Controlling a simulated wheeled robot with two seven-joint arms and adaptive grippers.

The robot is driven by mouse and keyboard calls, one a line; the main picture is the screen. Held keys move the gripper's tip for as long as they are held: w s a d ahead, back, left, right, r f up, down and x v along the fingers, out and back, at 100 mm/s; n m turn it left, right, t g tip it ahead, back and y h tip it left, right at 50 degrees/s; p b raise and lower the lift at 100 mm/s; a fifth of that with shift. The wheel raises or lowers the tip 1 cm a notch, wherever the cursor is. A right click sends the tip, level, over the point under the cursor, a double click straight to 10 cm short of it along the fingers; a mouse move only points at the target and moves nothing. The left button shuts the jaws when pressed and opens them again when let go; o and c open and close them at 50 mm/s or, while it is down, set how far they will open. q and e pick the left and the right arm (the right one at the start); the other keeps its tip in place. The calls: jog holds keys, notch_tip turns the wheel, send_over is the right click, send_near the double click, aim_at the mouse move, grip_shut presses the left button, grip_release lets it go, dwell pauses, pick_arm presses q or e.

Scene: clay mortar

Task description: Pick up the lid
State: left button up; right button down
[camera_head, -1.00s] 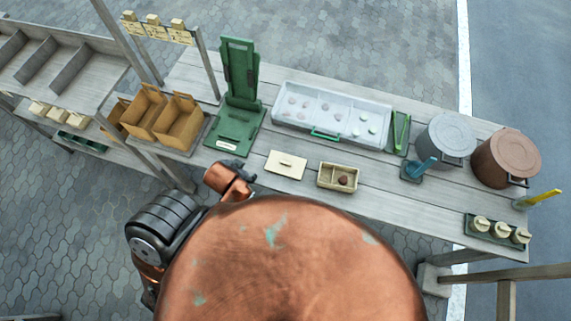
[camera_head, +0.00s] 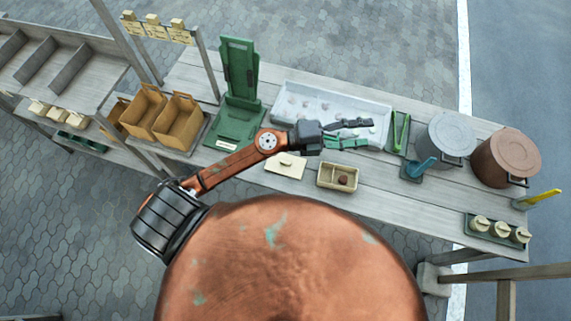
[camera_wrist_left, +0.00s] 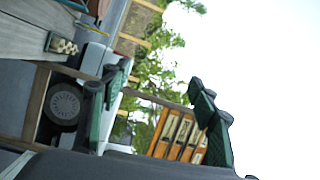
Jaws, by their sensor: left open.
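A flat cream lid (camera_head: 285,166) with a small raised handle lies on the table in the head view. An open cream box (camera_head: 338,187) with a dark brown lump (camera_head: 344,180) inside sits just to its right. My left gripper (camera_head: 358,134) is open and empty, beyond the lid and to its right, in front of the clear tray. My left forearm passes close to the lid's far edge in the picture. In the left wrist view the open fingers (camera_wrist_left: 160,105) have nothing between them, and the lid is not visible. My right gripper is not in view.
A clear tray (camera_head: 300,88) of small pieces and a green stand (camera_head: 240,75) are at the back. Brown cartons (camera_head: 178,122) are left. A green holder (camera_head: 400,130), a grey bin (camera_head: 448,140) and a brown bin (camera_head: 507,160) stand right.

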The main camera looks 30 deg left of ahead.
pick_arm(q)
notch_tip(320, 180, down, 7)
jog(key=s+d+m+g, duration=0.2)
jog(key=m+g, duration=0.2)
jog(key=m+g+y, duration=0.2)
jog(key=g+y, duration=0.5)
jog(key=y, duration=0.8)
send_over(285, 162)
jog(key=f, duration=2.1)
jog(key=shift+s+d, duration=0.1)
jog(key=shift+s, duration=0.25)
jog(key=f, duration=0.4)
jog(key=f+p, duration=0.1)
jog(key=f, duration=0.1)
jog(key=shift+w+f, duration=0.3)
jog(key=shift+f, duration=0.6)
jog(key=shift+c, duration=0.4)
jog(key=c, duration=0.8)
